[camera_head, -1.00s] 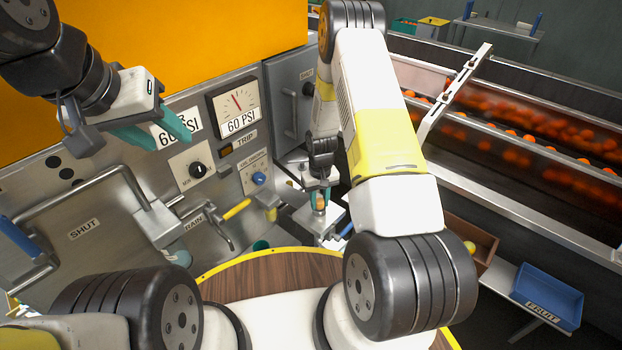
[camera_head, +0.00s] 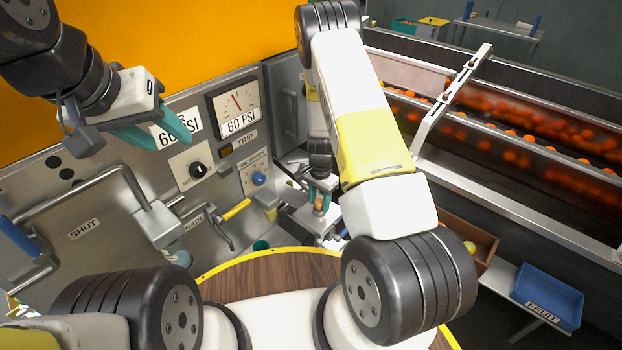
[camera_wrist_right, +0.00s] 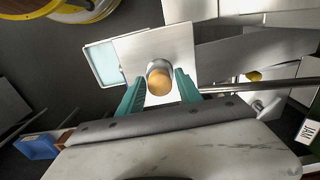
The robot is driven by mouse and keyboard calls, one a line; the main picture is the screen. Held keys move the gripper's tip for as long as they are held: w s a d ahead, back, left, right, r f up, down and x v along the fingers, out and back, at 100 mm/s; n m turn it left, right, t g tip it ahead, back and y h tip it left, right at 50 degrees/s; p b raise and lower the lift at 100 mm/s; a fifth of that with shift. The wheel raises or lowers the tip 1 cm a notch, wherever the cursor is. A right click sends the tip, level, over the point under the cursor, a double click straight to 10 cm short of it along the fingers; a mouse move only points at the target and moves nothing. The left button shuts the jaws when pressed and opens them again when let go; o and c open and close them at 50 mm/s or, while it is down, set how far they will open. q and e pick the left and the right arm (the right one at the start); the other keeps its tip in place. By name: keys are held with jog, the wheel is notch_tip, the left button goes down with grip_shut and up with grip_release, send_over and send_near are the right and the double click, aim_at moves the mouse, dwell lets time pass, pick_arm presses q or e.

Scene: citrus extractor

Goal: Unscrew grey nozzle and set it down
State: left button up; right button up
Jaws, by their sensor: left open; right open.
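A short grey cylinder with a tan-orange round end (camera_wrist_right: 159,80) stands at a bright metal plate (camera_wrist_right: 180,45) in the right wrist view. It may be the grey nozzle; I cannot tell for sure. My right gripper (camera_wrist_right: 158,84) is open, with one teal finger on each side of it. Whether the fingers touch it is unclear. In the head view my right gripper (camera_head: 319,196) is small and low beside the machine, partly hidden by its own arm. My left gripper (camera_head: 168,142) is open and empty in front of the machine panel at the upper left.
The panel carries a 60 PSI gauge (camera_head: 235,107), a black knob (camera_head: 197,170) and a yellow-handled drain valve (camera_head: 236,209). A round wooden top (camera_head: 270,272) lies in front. A blue fruit bin (camera_head: 548,296) stands at the right, below the orange conveyor (camera_head: 540,125).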

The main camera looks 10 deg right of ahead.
jog(key=c, duration=0.7)
jog(key=n, duration=0.5)
jog(key=shift+n, duration=0.4)
jog(key=shift+c, duration=0.2)
jog(key=n, duration=0.6)
jog(key=o, duration=0.7)
jog(key=shift+o, duration=0.2)
